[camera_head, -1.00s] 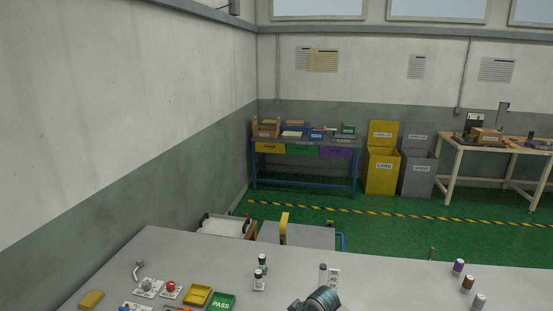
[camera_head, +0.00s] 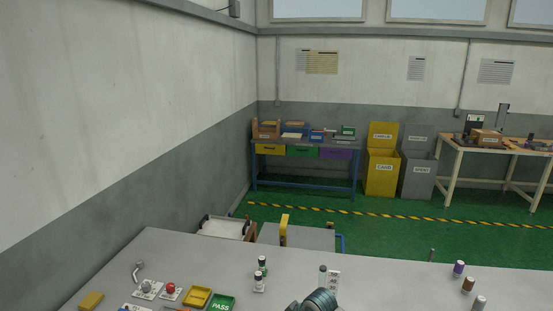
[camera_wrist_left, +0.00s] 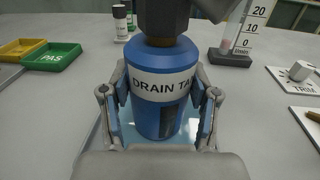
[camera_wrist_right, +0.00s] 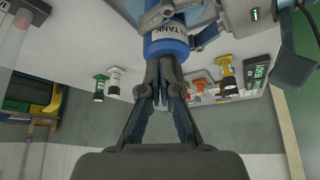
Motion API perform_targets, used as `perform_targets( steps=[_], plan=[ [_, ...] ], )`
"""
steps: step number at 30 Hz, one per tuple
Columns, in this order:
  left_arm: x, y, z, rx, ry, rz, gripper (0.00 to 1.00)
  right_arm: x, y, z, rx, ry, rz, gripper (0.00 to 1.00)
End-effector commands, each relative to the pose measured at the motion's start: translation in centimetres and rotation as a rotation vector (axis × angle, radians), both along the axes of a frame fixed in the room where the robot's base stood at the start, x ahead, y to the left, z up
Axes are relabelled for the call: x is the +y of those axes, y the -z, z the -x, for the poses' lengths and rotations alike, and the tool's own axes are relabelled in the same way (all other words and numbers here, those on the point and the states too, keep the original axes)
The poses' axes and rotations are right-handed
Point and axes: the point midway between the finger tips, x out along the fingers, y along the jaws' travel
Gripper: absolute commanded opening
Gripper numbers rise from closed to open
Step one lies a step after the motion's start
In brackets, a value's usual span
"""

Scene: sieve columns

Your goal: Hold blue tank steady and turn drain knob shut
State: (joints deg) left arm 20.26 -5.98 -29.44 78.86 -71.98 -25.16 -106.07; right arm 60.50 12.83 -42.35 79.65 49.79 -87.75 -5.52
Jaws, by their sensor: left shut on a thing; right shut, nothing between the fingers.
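The blue tank (camera_wrist_left: 164,62) stands upright in the left wrist view, with a white label reading "DRAIN TA" and the rest hidden. My left gripper (camera_wrist_left: 162,110) is shut on its sides. A dark blocky shape covers the tank's top; I cannot tell whether it is the drain knob or my right gripper. In the right wrist view the blue tank (camera_wrist_right: 166,45) is at the top, its label ending in "TANK". My right gripper (camera_wrist_right: 163,72) is shut, its fingertips close to the tank's end; I cannot tell whether they touch. The drain knob is not clearly visible.
A green PASS tray (camera_head: 220,303) and a yellow tray (camera_head: 197,296) lie left on the grey table. Black-and-white bottles (camera_head: 260,272) stand mid-table. A scale marker (camera_wrist_left: 248,30) and a TRIM panel (camera_wrist_left: 299,76) are right of the tank. Several capped bottles stand far right.

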Motion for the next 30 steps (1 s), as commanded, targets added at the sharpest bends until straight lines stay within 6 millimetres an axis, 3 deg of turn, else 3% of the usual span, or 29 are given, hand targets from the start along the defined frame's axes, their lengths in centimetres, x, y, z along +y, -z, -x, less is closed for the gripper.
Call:
perform_targets(
  steps=[15, 30],
  plan=[
    [-0.6, 0.0, 0.2, -0.001, 0.013, -0.003, 0.06, 1.4, -0.2, 1.0, -0.003, -0.01, -0.01, 0.0],
    [-0.7, 0.0, 0.2, -0.001, 0.015, -0.002, 0.06, 1.3, -0.2, 1.3, -0.004, -0.011, -0.01, 0.0]
  ],
)
